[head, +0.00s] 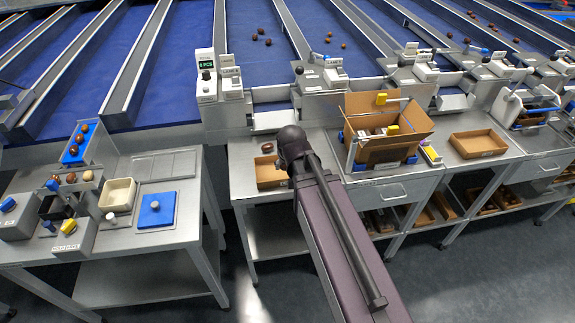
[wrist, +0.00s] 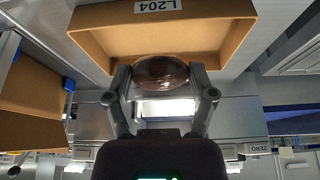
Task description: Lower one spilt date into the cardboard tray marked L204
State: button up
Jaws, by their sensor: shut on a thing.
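My gripper (wrist: 162,78) is shut on a dark brown, glossy date (wrist: 160,70), held between its two fingertips. The cardboard tray marked L204 (wrist: 85,47) fills the top of the wrist view, its label upside down there. The date overlaps the tray's edge in that view; its height above the tray is hard to tell. In the head view the tray (head: 270,180) lies on the steel bench, partly behind my arm. A dark brown oval (head: 267,147) shows just behind its back rim, and I cannot tell whether it is the held date. My arm hides the fingers there.
A tall open cardboard box (head: 385,152) stands right of the tray, and also shows at left in the wrist view (wrist: 30,90). Another shallow cardboard tray (head: 478,144) lies further right. A separate bench (head: 110,235) with sorting items stands left. Several dates lie on the blue belts behind.

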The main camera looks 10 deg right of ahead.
jog(key=shift+f, duration=0.15)
jog(key=shift+f+b, duration=1.05)
jog(key=shift+b, duration=0.15)
jog(key=shift+f+b, duration=0.75)
dwell(1.1)
jog(key=o, duration=0.6)
jog(key=shift+r, duration=0.15)
